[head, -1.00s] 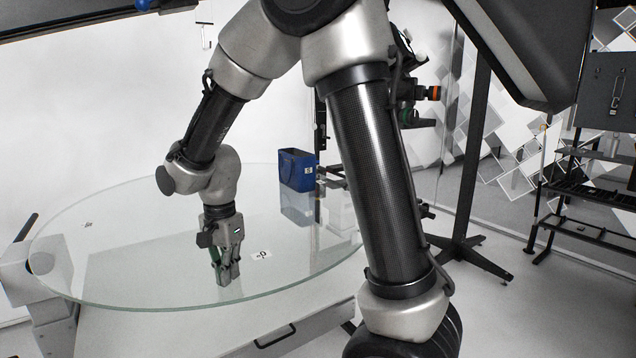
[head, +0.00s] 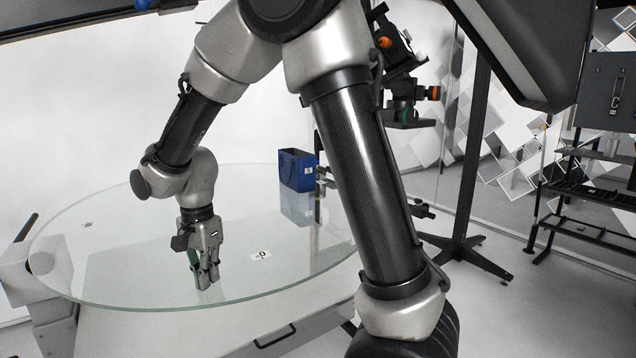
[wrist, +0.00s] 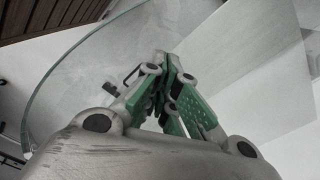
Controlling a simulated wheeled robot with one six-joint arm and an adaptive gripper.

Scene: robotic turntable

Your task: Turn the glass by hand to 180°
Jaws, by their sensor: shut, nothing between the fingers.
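The round glass plate (head: 130,265) of the turntable lies flat and spans the left half of the head view; its curved edge (wrist: 40,85) also shows in the wrist view. A small white marker label (head: 260,254) is on the glass, right of my gripper. My gripper (head: 208,284) points down at the near part of the glass, its fingers shut and empty. In the wrist view the green-padded fingers (wrist: 172,100) are together over the glass. I cannot tell whether the fingertips touch the surface.
A blue bin (head: 298,170) stands at the far side of the glass. A second small label (head: 87,225) is at the left. A grey machine unit (head: 35,270) sits at the left rim. A black stand (head: 465,180) and shelf rack (head: 590,190) are at the right.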

